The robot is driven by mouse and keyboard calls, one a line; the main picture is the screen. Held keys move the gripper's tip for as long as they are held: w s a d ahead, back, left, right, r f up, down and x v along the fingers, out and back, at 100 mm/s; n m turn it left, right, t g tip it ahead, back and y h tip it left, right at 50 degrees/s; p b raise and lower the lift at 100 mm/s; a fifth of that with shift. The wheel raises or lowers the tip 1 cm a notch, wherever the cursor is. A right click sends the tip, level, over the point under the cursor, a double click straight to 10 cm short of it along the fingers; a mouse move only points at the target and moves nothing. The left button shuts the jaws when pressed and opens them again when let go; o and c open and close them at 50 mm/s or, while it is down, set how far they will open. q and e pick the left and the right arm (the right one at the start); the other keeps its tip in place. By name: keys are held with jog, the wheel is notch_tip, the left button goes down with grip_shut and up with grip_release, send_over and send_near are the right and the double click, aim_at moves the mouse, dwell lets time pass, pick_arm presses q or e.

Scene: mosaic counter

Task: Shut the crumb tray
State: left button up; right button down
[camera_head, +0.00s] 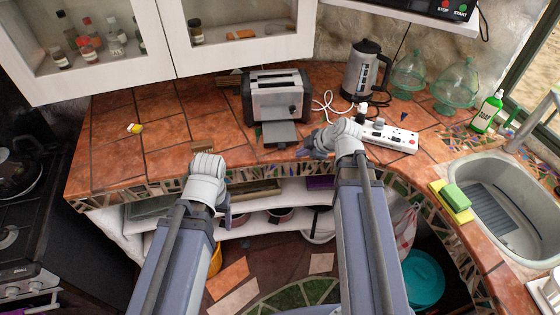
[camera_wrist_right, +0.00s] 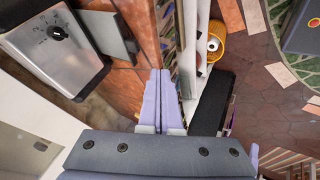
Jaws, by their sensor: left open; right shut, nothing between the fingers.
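The silver and black toaster (camera_head: 276,95) stands on the tiled counter. Its grey crumb tray (camera_head: 280,134) sticks out from the lower front toward the counter's front edge. In the right wrist view the toaster (camera_wrist_right: 55,50) is at the upper left, with the tray (camera_wrist_right: 103,32) sticking out of it. My right gripper (camera_head: 312,146) is just right of the tray, apart from it; its lilac fingers (camera_wrist_right: 160,78) are shut with nothing between them. My left gripper (camera_head: 228,215) is open and empty, lower left of the tray, in front of the counter edge; its fingers are partly hidden.
A white power strip (camera_head: 391,136) and kettle (camera_head: 364,72) stand right of the toaster, with a white cord between. The counter (camera_head: 170,115) left of the toaster is mostly clear. Open shelves (camera_head: 262,228) lie below. A sink (camera_head: 505,205) is at the right.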

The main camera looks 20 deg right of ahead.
aim_at(278, 129)
jog(key=b+x, duration=0.2)
jog(key=x, duration=0.2)
jog(key=w+b+x, duration=0.1)
jog(key=b+x, duration=0.2)
jog(key=w+d+r+b+x, duration=0.1)
jog(key=b+x, duration=0.2)
jog(key=x, duration=0.1)
jog(key=shift+w+a+f, duration=0.15)
jog(key=shift+w, duration=0.65)
jog(key=w, duration=0.4)
jog(key=w+d, duration=0.1)
jog(key=w, duration=0.3)
jog(key=w+d, duration=0.1)
jog(key=w, duration=0.3)
jog(key=shift+w, duration=0.25)
jog(key=shift+s+a, duration=0.1)
